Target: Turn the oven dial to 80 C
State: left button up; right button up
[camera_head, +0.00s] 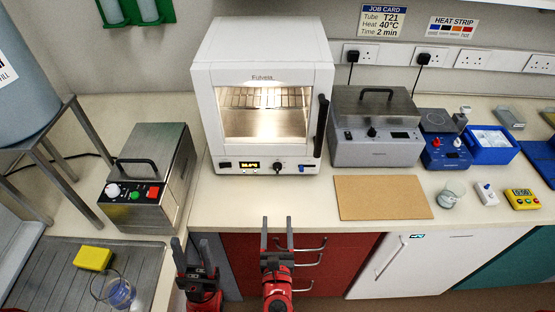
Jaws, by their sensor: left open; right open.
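The white oven (210,110) stands on the bench in the centre, its door closed and its inside lit. Its dark dial (278,168) is on the front panel below the window, right of a small lit display (250,165). The display digits are too small to read surely, and the dial's pointer cannot be made out. My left gripper (191,246) is open and empty, low in front of the bench edge. My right gripper (277,226) is open and empty, in front of the red drawers, below the dial and apart from it.
A steel box with buttons (150,180) stands left of the oven. A grey lidded bath (375,135) stands close on its right. A brown board (380,198) lies front right. The bench strip before the oven is clear. Red drawers (340,250) with handles lie below.

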jog(key=p, duration=0.2)
send_near(278, 171)
jog(key=w+p, duration=0.1)
jog(key=w, duration=0.6)
jog(key=shift+a+p, duration=0.1)
jog(key=shift+p, duration=0.2)
jog(key=shift+w, duration=0.75)
grip_shut()
